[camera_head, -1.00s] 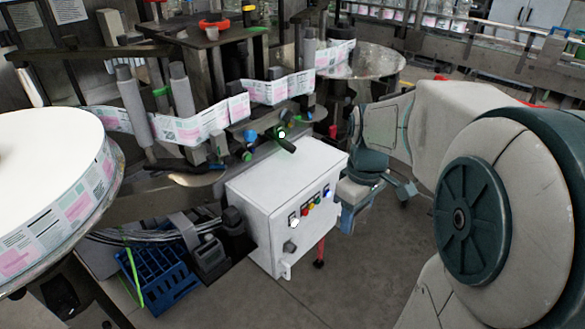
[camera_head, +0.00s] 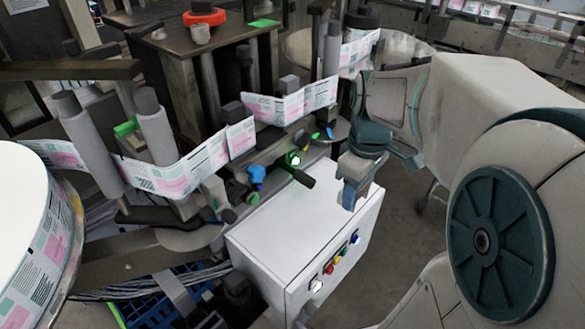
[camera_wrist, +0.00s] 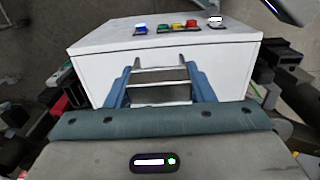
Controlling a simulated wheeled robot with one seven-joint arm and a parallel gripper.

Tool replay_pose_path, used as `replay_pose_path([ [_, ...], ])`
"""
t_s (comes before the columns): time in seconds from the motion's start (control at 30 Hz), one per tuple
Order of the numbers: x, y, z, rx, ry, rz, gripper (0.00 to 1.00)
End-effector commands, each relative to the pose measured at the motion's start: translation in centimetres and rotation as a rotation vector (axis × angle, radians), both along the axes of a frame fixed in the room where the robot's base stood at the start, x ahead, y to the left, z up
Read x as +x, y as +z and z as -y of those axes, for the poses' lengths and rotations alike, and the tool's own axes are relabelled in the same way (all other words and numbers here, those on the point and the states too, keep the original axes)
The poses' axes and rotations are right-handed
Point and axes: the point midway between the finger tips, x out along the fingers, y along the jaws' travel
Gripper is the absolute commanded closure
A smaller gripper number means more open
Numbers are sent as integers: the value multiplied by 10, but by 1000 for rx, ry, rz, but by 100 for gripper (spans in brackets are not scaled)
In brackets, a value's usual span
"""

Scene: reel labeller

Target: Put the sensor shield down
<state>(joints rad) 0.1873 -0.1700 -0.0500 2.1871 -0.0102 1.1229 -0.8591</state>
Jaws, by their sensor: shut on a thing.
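My gripper (camera_head: 352,188) points down over the right part of the white control box's top in the head view. In the wrist view its blue fingers (camera_wrist: 160,72) stand on either side of a pale metal piece with crossbars (camera_wrist: 158,86), which seems to be the sensor shield. The gripper is shut on it. In the head view the shield cannot be made out, as the fingers hide it. Whether it touches the box is unclear.
The white control box (camera_head: 290,235) has coloured buttons (camera_head: 335,262) on its front. Its top is mostly bare. A dark sensor with a green light (camera_head: 297,162) juts over its back edge. A label web (camera_head: 190,170) runs behind. A label reel (camera_head: 45,265) stands left.

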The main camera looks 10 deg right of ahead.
Motion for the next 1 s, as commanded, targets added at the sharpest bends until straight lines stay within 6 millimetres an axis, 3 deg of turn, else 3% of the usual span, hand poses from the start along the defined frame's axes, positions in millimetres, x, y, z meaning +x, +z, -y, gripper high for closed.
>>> replay_pose_path([
  [0.5,60,-60,-80,1,3,-4,78],
  [0.73,68,-73,-91,1,0,-4,78],
  [1.0,68,-106,-91,0,2,-3,78],
])
